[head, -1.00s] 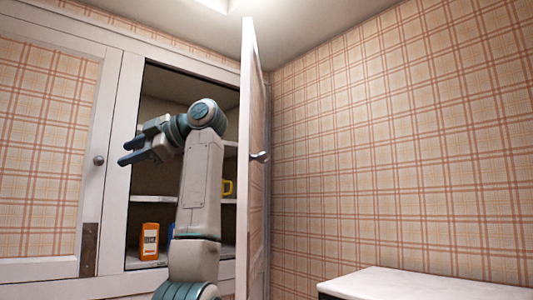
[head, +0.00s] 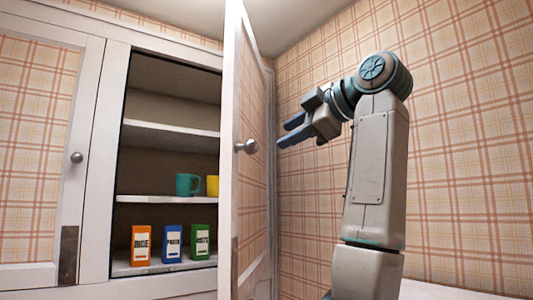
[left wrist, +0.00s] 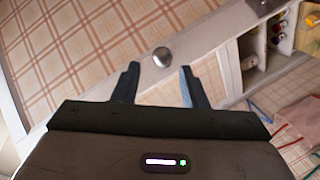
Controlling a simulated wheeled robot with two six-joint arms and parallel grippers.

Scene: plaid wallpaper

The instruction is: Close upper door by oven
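The upper door (head: 233,200) is white with a plaid panel. It stands wide open, seen nearly edge-on, with its round metal knob (head: 247,147) facing my side. My left gripper (head: 290,131) is to the right of the door, its fingers apart and pointing left towards it, with nothing between them. In the left wrist view, a plaid-panelled door (left wrist: 100,40) and a round knob (left wrist: 161,57) show beyond the open fingers (left wrist: 157,82); I cannot tell whether they touch it. My right gripper is not in view. The oven is not seen.
The open cabinet (head: 165,135) holds orange, blue and green boxes (head: 172,244) on its bottom shelf and teal and yellow mugs (head: 188,185) above. A closed plaid door (head: 35,150) is at left. A plaid wall (head: 450,130) stands behind my arm. A white worktop (head: 440,293) is low right.

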